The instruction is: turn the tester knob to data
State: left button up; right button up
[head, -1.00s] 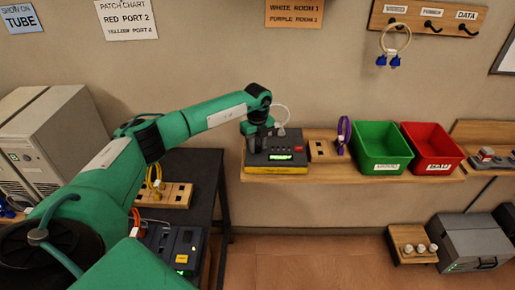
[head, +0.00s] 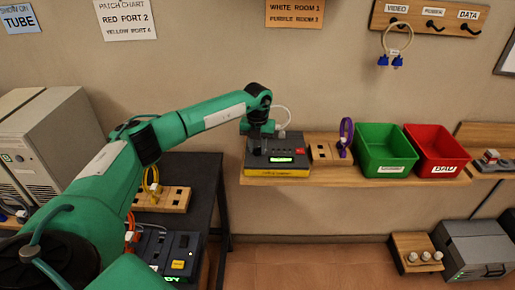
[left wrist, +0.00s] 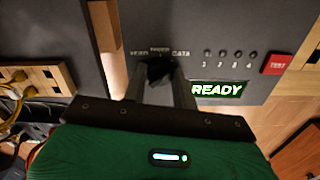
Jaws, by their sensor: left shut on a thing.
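The tester (head: 278,171) is a dark grey box with a yellow front edge, on the wooden wall shelf. Its green display reads READY (left wrist: 216,90) in the left wrist view. The black knob (left wrist: 160,70) sits below the labels VIDEO, a middle one that looks like POWER, and DATA (left wrist: 181,53). My left gripper (head: 256,146) reaches down onto the tester's left part. Its fingers (left wrist: 160,80) are shut on the knob, one on each side. They partly hide the knob, and I cannot tell which label it points at. My right gripper is not in view.
A red TEST button (left wrist: 277,64) and several small lamps are right of the knob. A white cable (head: 281,114) plugs in at the tester's back. A wooden socket block (head: 325,152), a purple cable (head: 346,135), a green bin (head: 385,150) and a red bin (head: 436,152) stand to the right.

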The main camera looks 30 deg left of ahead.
pick_arm(q)
jog(key=shift+r, duration=0.1)
dwell(0.4)
jog(key=o, duration=1)
notch_tip(320, 180, up, 14)
jog(key=b, duration=0.3)
jog(key=shift+d+f, duration=0.1)
jog(key=shift+f, duration=0.1)
